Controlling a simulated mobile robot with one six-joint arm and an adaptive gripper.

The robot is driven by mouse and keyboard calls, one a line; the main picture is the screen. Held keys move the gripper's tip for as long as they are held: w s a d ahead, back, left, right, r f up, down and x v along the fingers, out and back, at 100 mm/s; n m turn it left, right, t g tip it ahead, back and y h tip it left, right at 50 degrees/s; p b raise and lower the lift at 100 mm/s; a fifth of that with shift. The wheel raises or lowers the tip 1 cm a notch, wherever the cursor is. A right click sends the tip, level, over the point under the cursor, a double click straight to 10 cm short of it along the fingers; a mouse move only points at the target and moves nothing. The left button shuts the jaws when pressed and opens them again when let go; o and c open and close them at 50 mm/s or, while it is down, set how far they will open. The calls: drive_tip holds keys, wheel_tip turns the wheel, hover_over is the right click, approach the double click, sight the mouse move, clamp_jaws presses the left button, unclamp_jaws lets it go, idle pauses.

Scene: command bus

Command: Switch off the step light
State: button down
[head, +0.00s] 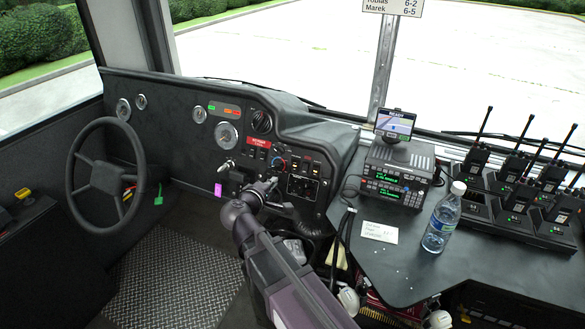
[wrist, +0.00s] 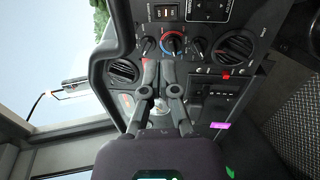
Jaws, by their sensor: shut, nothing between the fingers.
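The dashboard (head: 230,120) carries several rocker switches, knobs and gauges. I cannot read which one is the step light switch. In the head view, small rocker switches (head: 257,143) sit below a red label. My gripper (head: 268,186) is shut and empty in front of the lower panel. In the wrist view the gripper (wrist: 157,68) has its fingertips below the knob with a red and blue ring (wrist: 172,45), hiding part of the panel.
The steering wheel (head: 105,172) is at the left. At the right, a radio unit (head: 395,175), a water bottle (head: 443,218) and charging handsets (head: 515,200) stand on the counter (head: 395,265). A pink tag (head: 218,189) is left of my gripper. The patterned floor (head: 180,275) is clear.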

sight(295, 163)
drive_tip(key=shift+w, duration=0.1)
drive_tip(key=b+x, duration=0.3)
drive_tip(key=x, duration=1)
drive_tip(key=shift+w+d+f, duration=0.1)
drive_tip(key=shift+w+d, duration=0.1)
drive_tip(key=shift+w, duration=0.15)
